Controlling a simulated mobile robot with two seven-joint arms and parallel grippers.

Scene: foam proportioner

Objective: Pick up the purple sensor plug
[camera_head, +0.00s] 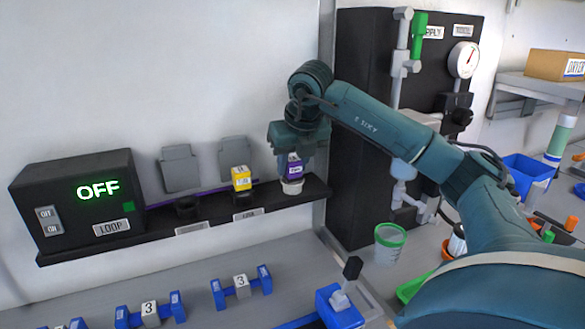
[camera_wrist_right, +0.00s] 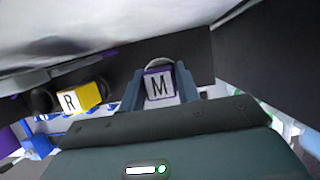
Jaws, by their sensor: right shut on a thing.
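The purple sensor plug (camera_head: 295,168) has a white label and is upright at the right end of the black shelf, just above a pale round socket (camera_head: 292,187). In the right wrist view the purple plug (camera_wrist_right: 159,84) shows the letter M and sits between the two fingers. My right gripper (camera_head: 294,156) comes down on it from above and is shut on it. Whether the plug still touches the socket is not clear. My left gripper is not in view.
A yellow plug (camera_head: 241,178) stands left of the purple one, beside an empty dark socket (camera_head: 187,206). A black box (camera_head: 75,203) reading OFF is at the shelf's left end. A tall black cabinet (camera_head: 365,130) stands close on the right. Blue holders (camera_head: 240,287) line the bench below.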

